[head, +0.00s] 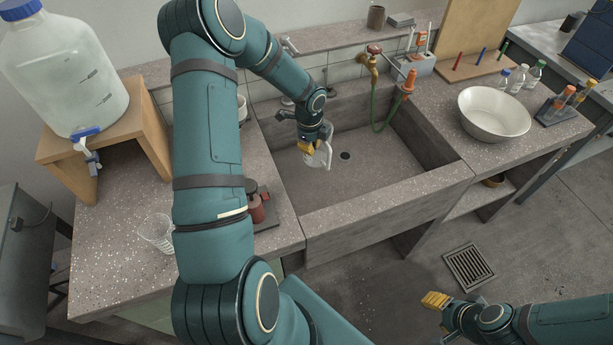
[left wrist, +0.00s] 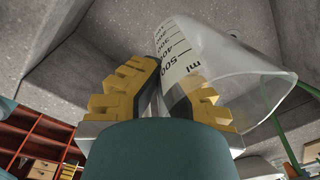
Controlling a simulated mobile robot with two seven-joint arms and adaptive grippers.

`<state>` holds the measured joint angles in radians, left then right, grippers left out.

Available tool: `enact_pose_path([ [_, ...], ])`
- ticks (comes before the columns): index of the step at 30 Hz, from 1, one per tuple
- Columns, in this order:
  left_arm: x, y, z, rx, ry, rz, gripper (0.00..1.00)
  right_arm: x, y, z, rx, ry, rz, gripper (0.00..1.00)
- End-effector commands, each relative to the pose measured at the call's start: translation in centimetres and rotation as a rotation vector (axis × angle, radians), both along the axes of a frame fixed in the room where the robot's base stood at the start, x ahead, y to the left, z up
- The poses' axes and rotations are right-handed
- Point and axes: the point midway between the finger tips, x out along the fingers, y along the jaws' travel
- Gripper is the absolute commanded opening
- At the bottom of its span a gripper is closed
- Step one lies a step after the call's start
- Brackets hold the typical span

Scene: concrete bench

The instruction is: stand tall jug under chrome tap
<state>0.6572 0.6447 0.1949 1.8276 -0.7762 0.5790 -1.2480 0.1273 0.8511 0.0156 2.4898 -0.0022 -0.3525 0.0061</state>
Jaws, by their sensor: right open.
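The tall jug (head: 323,156), clear with a printed ml scale, is in or over the sink basin in the head view. It fills the upper right of the left wrist view (left wrist: 222,72), and its wide mouth faces right there. My left gripper (head: 308,147) is shut on the jug, with its yellow fingertips (left wrist: 165,95) at the jug's side. I cannot tell whether the jug touches the basin floor. The chrome tap (head: 289,45) is at the back of the sink, partly hidden by my left arm. My right gripper (head: 437,300) is open and empty, in front of the bench.
The sink (head: 375,203) has a drain right of the jug. A brass tap (head: 371,62) with a green hose stands at the back right. A white bowl (head: 493,113) is on the right bench. A clear beaker (head: 157,232) and a large bottle (head: 65,75) on a wooden stand are at left.

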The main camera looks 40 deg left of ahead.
Motion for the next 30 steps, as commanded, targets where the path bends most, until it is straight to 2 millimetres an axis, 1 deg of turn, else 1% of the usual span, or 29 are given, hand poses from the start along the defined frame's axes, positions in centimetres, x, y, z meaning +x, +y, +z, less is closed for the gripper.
enact_pose_path([
  [1,-0.2,0.7,-0.1,0.003,-0.002,-0.019,0.0,-0.1,0.0,0.0,-0.001,0.0,-0.005,0.47],
  [4,-0.3,1.2,-0.7,0.005,-0.002,-0.05,0.0,-0.2,-0.1,-0.1,-0.002,0.001,-0.01,0.47],
  [7,-0.3,1.4,-2.2,0.004,-0.002,-0.059,0.0,-0.3,-0.1,-0.4,-0.002,0.002,-0.009,0.47],
  [18,-0.3,1.3,-11.0,0.004,-0.001,-0.059,0.0,-0.7,0.1,-2.0,0.0,0.013,0.0,0.47],
  [21,-0.2,1.3,-12.7,0.004,-0.003,-0.057,0.0,-0.9,0.1,-2.3,0.001,0.015,0.002,0.47],
  [24,-0.3,1.3,-13.7,0.005,-0.003,-0.058,0.0,-0.9,0.1,-2.4,0.002,0.017,0.003,0.47],
  [27,-0.2,1.5,-14.1,0.006,-0.004,-0.057,0.0,-0.9,0.1,-2.5,0.002,0.017,0.003,0.47],
  [30,0.2,2.5,-14.1,0.007,-0.005,-0.053,0.0,-1.0,0.1,-2.5,0.002,0.018,0.003,0.47],
])
